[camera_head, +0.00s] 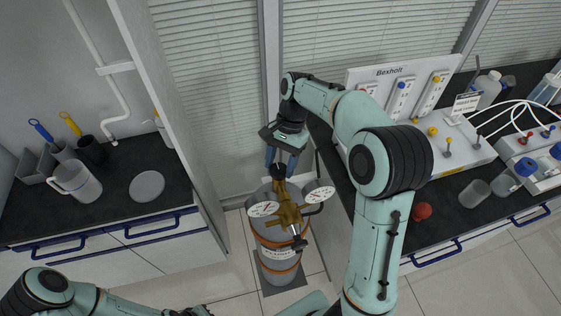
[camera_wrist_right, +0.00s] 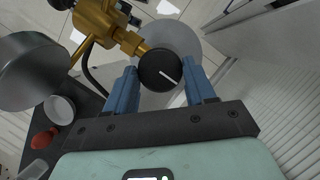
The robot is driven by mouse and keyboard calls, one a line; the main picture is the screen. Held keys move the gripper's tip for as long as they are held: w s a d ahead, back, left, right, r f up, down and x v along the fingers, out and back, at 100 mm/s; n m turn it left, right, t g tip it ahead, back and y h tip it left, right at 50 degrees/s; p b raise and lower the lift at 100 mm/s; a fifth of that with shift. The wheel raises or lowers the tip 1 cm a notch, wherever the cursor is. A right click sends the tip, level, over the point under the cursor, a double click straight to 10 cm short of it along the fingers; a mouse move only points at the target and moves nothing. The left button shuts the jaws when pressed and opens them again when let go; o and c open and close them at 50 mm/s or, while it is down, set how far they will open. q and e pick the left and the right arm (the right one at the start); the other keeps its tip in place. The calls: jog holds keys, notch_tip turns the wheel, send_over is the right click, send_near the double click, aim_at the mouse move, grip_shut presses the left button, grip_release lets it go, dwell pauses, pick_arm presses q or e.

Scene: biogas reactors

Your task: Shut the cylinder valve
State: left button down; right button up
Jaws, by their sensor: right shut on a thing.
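The gas cylinder (camera_head: 278,262) stands on the floor between two counters, grey with orange bands. A brass valve and regulator body (camera_head: 288,212) with two round gauges, a left gauge (camera_head: 262,206) and a right gauge (camera_head: 318,191), sits on top. The cylinder valve's black round knob (camera_wrist_right: 160,70) has a white line and shows between the blue fingers in the right wrist view. My right gripper (camera_head: 280,164) is shut on this knob, one finger at each side; it also shows in the wrist view (camera_wrist_right: 162,88). In the head view the fingers mostly hide the knob. My left gripper is out of view.
The left counter (camera_head: 120,200) holds a jug (camera_head: 76,182), a grey disc (camera_head: 147,186) and cups with tools. The right counter holds a white Bexholt panel (camera_head: 400,92), bottles, tubing and a red object (camera_head: 422,211). A wall panel stands left of the cylinder.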

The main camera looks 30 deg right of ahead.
jog(key=o, duration=1)
jog(key=shift+o, duration=0.2)
jog(key=v, duration=1.3)
jog(key=shift+d, duration=0.1)
